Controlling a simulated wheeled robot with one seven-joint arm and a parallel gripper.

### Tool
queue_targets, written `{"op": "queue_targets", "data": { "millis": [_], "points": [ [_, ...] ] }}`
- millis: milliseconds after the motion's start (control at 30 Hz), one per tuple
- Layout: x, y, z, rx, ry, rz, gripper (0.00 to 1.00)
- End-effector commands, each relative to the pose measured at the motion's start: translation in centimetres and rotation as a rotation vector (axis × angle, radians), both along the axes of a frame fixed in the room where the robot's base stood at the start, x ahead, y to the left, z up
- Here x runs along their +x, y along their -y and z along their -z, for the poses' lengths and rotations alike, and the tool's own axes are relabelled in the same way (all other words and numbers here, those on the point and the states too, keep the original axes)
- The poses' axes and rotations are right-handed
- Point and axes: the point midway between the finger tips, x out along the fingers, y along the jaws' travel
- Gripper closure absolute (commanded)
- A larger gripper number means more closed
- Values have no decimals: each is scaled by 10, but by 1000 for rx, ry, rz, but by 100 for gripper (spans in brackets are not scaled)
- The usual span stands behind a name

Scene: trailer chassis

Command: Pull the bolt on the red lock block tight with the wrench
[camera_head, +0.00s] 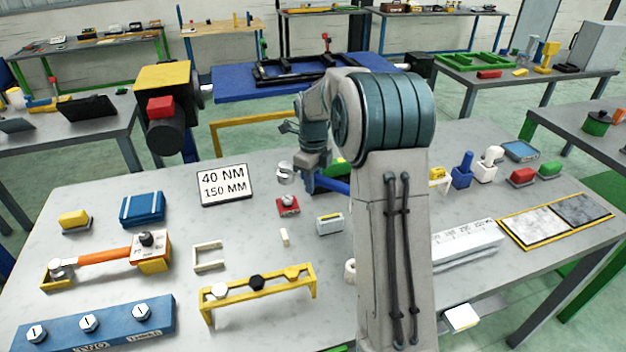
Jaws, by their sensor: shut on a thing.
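The red lock block (289,211) sits on the grey table in the middle, with a silver bolt (288,200) on its top. My gripper (312,184) is just above and right of the block, pointing down. It is shut on a wrench with a blue handle (336,186). The silver wrench head (286,172) sticks out to the left and shows above the bolt in the picture, apart from it. My arm hides the handle's far end and most of the gripper fingers.
A sign reading "40 NM 150 MM" (224,185) stands left of the block. A small grey box (330,223) is close on the right.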

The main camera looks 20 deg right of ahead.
Motion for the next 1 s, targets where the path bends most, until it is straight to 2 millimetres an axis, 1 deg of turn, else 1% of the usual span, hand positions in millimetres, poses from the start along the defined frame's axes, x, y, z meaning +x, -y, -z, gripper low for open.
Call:
{"op": "queue_targets", "data": {
  "millis": [400, 600, 800, 1000],
  "points": [
    [0, 0, 39, 0, 1, 0, 100],
    [0, -1, 55, 0, 1, -2, 100],
    [0, 0, 64, 1, 2, 0, 100],
    [0, 0, 65, 1, 2, 0, 100]
  ]
}}
